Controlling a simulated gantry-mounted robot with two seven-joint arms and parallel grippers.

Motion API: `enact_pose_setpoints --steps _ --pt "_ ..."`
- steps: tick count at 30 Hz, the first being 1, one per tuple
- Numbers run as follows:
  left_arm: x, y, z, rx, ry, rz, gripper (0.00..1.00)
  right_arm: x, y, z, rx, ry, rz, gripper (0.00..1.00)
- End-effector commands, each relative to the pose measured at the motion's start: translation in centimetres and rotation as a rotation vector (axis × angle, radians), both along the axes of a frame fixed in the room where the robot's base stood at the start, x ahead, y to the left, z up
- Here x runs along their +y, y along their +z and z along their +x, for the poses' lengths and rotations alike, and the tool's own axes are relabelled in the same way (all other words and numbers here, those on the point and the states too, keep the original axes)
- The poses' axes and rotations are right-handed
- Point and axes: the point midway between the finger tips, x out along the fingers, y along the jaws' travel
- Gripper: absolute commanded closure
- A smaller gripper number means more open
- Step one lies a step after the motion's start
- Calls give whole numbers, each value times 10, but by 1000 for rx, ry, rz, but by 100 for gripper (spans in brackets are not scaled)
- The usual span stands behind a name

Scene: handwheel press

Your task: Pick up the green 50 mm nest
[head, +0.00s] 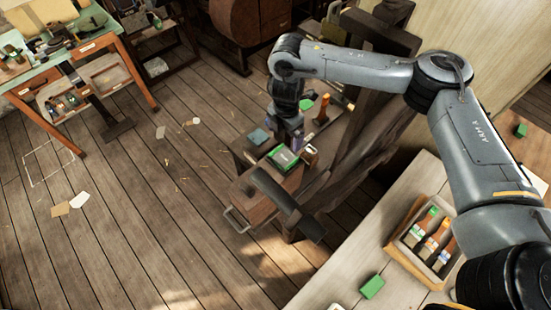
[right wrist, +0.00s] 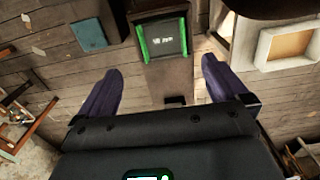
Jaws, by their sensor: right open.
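The green nest (head: 284,157) is a block with bright green sides and a dark top, on the brown wooden stand below my right arm. In the right wrist view the nest (right wrist: 162,42) lies ahead of the fingers, with a small white label that seems to end in "mm"; I cannot read the number surely. My right gripper (head: 285,143) points down near the nest. In the right wrist view its two dark purple fingers (right wrist: 160,85) are wide apart with nothing between them. The nest is beyond the fingertips, apart from them. My left gripper is not in view.
A blue-grey block (head: 259,136) sits left of the nest; another green piece (head: 306,104) lies behind it. A dark wooden frame (head: 365,135) stands right of it. The pale table (head: 330,270) holds a tray (head: 395,245) of tools and a green block (head: 372,287).

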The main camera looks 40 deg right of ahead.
Motion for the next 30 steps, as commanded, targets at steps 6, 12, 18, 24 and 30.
enact_pose_setpoints --steps 6,12,18,24,30 --pt "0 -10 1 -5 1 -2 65 0 -33 -1 4 -2 1 0" --pt "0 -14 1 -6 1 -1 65 1 -51 -1 1 0 0 0" --pt "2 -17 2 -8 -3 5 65 1 -61 -2 2 -1 1 0" --pt "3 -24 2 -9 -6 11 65 2 -87 -6 3 0 2 0" --pt "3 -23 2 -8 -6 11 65 2 -102 -5 1 -1 -1 0"
